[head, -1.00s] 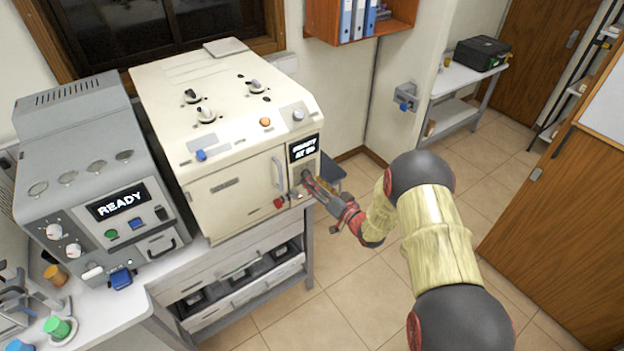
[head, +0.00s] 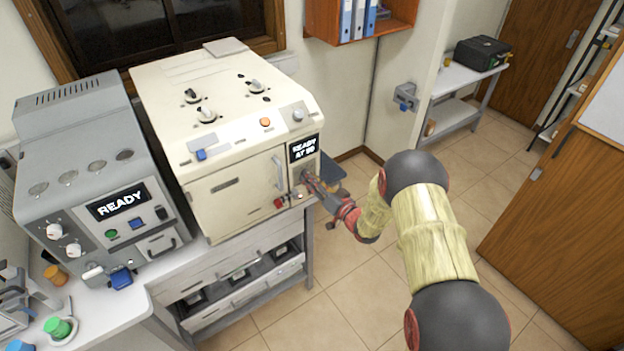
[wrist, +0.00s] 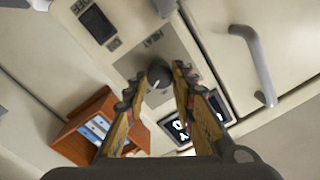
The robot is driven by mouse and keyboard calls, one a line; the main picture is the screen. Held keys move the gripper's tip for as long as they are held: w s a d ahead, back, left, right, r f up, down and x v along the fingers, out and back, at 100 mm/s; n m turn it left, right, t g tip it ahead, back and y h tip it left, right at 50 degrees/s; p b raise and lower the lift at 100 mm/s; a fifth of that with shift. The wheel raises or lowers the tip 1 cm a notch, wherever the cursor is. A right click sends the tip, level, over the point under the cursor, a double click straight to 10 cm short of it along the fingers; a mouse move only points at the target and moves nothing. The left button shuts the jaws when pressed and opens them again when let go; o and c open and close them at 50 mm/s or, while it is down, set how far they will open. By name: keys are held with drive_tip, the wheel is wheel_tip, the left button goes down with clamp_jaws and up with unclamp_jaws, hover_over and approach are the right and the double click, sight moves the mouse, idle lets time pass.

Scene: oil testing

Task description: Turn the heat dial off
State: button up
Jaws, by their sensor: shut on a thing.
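The heat dial is a dark round knob (wrist: 159,77) with a pale pointer line, below a label reading HEAT, on the front panel of the cream machine (head: 225,187). My gripper (wrist: 160,82) has its two fingertips on either side of the knob in the wrist view, closed on it.
A door handle (wrist: 258,62) stands out beside the dial in the wrist view. A red knob (head: 280,202) is at the lower front of the machine. A grey machine (head: 95,190) reading READY stands at left. The floor around my arm is clear.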

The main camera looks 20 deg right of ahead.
clamp_jaws()
drive_tip(key=shift+n+b, duration=0.3)
drive_tip(key=shift+b, duration=0.05)
drive_tip(key=n+b, duration=0.8)
drive_tip(key=b, duration=0.1)
drive_tip(key=n+h+b, duration=0.1)
drive_tip(key=n+b, duration=0.7)
drive_tip(key=b, duration=0.2)
drive_tip(key=n+b, duration=0.8)
drive_tip(key=b, duration=0.1)
drive_tip(key=shift+s+a+f+n+h+b, duration=0.1)
drive_tip(key=shift+a+n+h+b, duration=0.2)
drive_tip(key=shift+b, duration=0.05)
drive_tip(key=o, duration=0.7)
unclamp_jaws()
